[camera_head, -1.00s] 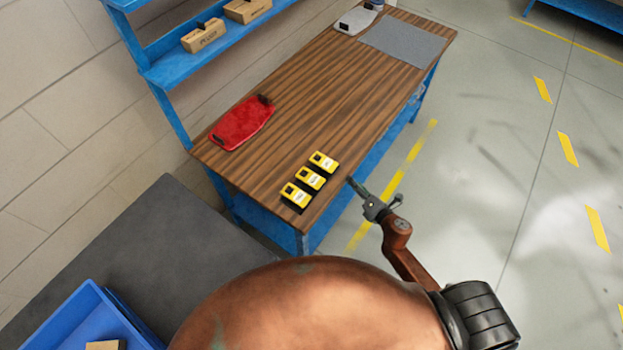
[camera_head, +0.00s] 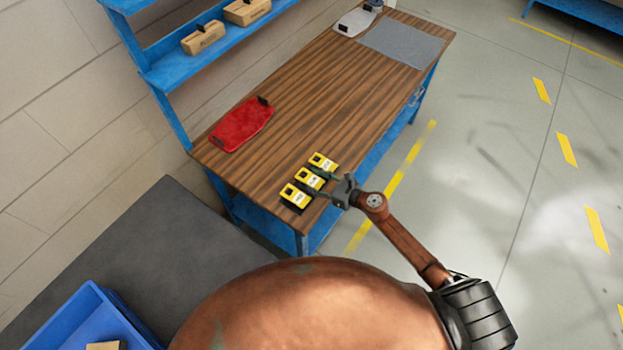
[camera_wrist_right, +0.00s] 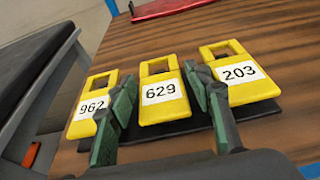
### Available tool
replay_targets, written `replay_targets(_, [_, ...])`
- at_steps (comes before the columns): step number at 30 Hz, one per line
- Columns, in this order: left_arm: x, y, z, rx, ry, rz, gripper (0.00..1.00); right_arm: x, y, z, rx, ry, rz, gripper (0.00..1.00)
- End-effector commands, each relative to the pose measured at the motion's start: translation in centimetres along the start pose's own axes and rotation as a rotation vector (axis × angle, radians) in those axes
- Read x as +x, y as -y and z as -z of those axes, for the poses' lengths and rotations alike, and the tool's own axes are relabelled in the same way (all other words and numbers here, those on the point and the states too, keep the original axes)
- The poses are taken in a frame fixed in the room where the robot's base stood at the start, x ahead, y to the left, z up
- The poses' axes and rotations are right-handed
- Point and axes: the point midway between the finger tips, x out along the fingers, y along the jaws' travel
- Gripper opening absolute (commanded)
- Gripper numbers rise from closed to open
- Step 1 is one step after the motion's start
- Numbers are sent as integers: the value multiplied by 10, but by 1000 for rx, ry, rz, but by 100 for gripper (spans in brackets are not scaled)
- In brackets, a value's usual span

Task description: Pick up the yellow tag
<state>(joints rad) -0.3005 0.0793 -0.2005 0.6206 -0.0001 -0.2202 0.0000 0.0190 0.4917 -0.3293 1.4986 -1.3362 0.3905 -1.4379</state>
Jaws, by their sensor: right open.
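Three yellow tags with white number labels lie in a row on a black pad (camera_wrist_right: 180,131) near the wooden table's front corner. In the wrist view they read 962 (camera_wrist_right: 93,104), 629 (camera_wrist_right: 161,92) and 203 (camera_wrist_right: 240,74). The head view shows them as the near tag (camera_head: 295,196), the middle tag (camera_head: 308,178) and the far tag (camera_head: 322,162). My right gripper (camera_head: 322,181) is open, its fingers (camera_wrist_right: 160,88) on either side of the 629 tag. I cannot tell if they touch it. My left gripper is not in view.
A red tray-like object (camera_head: 241,127) lies on the wooden table (camera_head: 330,95), with a grey mat (camera_head: 403,44) at its far end. A blue shelf (camera_head: 180,65) holds cardboard boxes. A blue bin (camera_head: 85,318) stands at lower left. The table's middle is clear.

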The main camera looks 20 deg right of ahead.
Motion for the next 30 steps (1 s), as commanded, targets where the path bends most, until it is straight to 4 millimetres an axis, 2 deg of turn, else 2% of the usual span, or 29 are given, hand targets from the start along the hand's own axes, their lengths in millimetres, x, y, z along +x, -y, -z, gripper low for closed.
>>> replay_targets(3, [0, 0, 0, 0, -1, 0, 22, 11, 0, 1, 1, -1, 0, 46])
replay_targets(11, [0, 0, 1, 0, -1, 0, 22, 12, 0, 1, 0, -1, 0, 46])
replay_targets(22, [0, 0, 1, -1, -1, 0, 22, 12, 0, 1, 1, -1, 0, 21])
replay_targets(30, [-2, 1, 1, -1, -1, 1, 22, 11, 0, -3, -1, -1, 0, 20])
